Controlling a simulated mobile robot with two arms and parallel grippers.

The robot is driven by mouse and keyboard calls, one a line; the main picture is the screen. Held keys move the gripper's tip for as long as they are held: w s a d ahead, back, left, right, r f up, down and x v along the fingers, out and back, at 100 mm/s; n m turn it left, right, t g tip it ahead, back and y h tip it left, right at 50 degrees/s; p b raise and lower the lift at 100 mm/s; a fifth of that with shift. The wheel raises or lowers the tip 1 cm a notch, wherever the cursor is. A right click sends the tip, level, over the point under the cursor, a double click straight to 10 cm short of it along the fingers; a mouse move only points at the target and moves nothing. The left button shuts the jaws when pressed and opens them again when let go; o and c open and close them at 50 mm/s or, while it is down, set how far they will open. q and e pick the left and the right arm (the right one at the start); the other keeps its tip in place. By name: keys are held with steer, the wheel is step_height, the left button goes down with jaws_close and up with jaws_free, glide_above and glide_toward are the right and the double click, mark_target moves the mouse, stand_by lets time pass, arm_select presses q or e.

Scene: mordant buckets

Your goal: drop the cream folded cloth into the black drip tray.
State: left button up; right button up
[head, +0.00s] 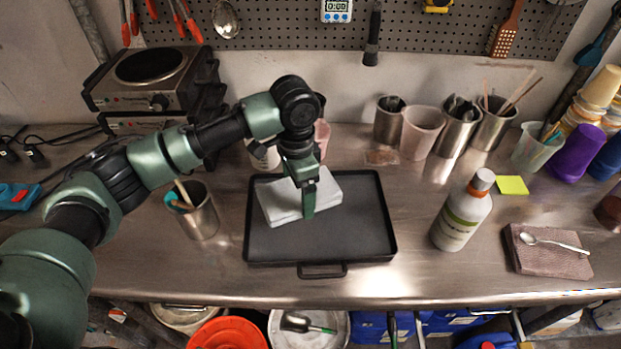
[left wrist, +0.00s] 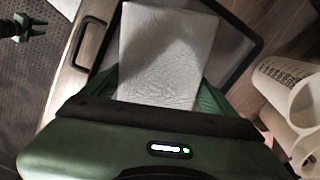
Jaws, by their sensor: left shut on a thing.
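The cream folded cloth (head: 325,193) looks pale, almost white, and shows as a flat rectangle over the back left part of the black drip tray (head: 379,249). My left gripper (head: 307,196) points down and is shut on the cloth. In the left wrist view the cloth (left wrist: 168,50) sticks out from between the fingers, with the tray's rim (left wrist: 238,27) beyond it. I cannot tell whether the cloth touches the tray floor. What seems to be my right gripper (left wrist: 36,26) shows small at the upper left of the left wrist view; its jaws are unclear.
A metal cup (head: 200,215) with sticks stands left of the tray. A white bottle (head: 462,212) stands to its right, near a brownish folded cloth (head: 545,255) with a spoon on it. Several cups line the back. The tray's front and right parts are bare.

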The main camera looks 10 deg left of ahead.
arm_select(q)
steer(key=w+m, duration=0.1)
steer(key=w+d+f+m, duration=0.1)
steer(key=w+m+p, duration=0.1)
steer(key=shift+d+f+m, duration=0.3)
steer(key=shift+w+f+m, duration=0.2)
steer(key=shift+w+m, duration=0.1)
steer(key=shift+d+f, duration=0.15)
steer(key=shift+f, duration=0.05)
steer(key=shift+f+m+b, duration=0.3)
steer(key=shift+f+b, duration=0.15)
steer(key=shift+b, duration=0.1)
step_height(320, 180, down, 4)
steer(key=b, duration=0.5)
steer(key=shift+f, duration=0.2)
steer(key=shift+f+b, duration=0.3)
steer(key=shift+b, duration=0.4)
arm_select(e)
step_height(320, 180, down, 6)
steer(key=shift+s+d+r, duration=0.1)
arm_select(q)
steer(key=shift+r, duration=0.1)
arm_select(e)
steer(key=shift+d, duration=0.1)
arm_select(q)
steer(key=o, duration=1.1)
